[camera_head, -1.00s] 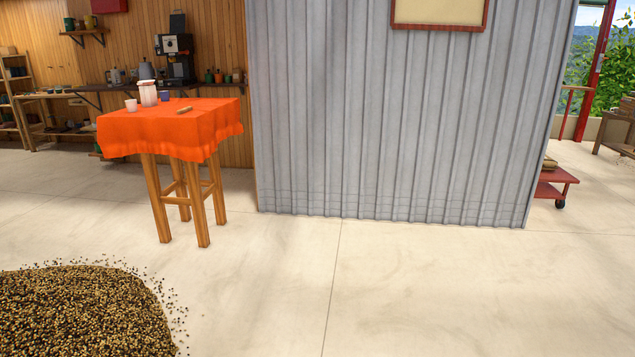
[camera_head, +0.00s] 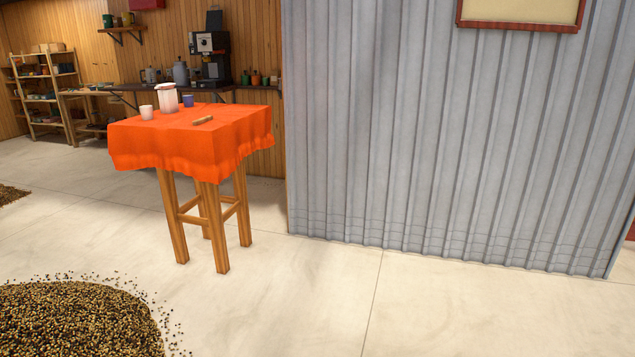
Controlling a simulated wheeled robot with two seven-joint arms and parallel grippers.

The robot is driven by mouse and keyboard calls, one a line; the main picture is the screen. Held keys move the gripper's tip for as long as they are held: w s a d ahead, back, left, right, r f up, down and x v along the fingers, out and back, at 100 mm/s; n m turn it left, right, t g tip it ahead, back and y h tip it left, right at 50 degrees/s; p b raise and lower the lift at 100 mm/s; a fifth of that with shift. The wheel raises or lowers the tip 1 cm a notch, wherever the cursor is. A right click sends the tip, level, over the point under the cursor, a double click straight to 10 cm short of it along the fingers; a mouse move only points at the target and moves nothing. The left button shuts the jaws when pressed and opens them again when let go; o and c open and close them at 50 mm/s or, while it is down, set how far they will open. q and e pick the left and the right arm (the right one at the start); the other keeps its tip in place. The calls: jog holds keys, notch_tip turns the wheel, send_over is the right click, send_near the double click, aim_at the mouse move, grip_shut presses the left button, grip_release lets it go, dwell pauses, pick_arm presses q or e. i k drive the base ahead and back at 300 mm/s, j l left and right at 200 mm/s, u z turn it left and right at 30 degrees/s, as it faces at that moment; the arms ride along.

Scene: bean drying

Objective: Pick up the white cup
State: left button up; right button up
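A small brown stick-like item (camera_head: 203,120) lies on the cloth toward the front. Neither of my grippers is in view.
A pile of beans (camera_head: 75,320) lies on the floor at the front left, with loose beans around it. A corrugated metal wall (camera_head: 440,130) stands to the right of the table.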

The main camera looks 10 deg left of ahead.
aim_at(146, 111)
jog(key=i+j+u, duration=0.1)
jog(key=i+u, duration=0.4)
jog(key=i, duration=0.25)
jog(key=i+l+u, duration=0.15)
jog(key=i+u, duration=0.3)
jog(key=i, duration=0.3)
jog(key=i+u, duration=0.15)
jog(key=i, duration=0.95)
jog(key=i+u, duration=0.15)
jog(key=i, duration=0.95)
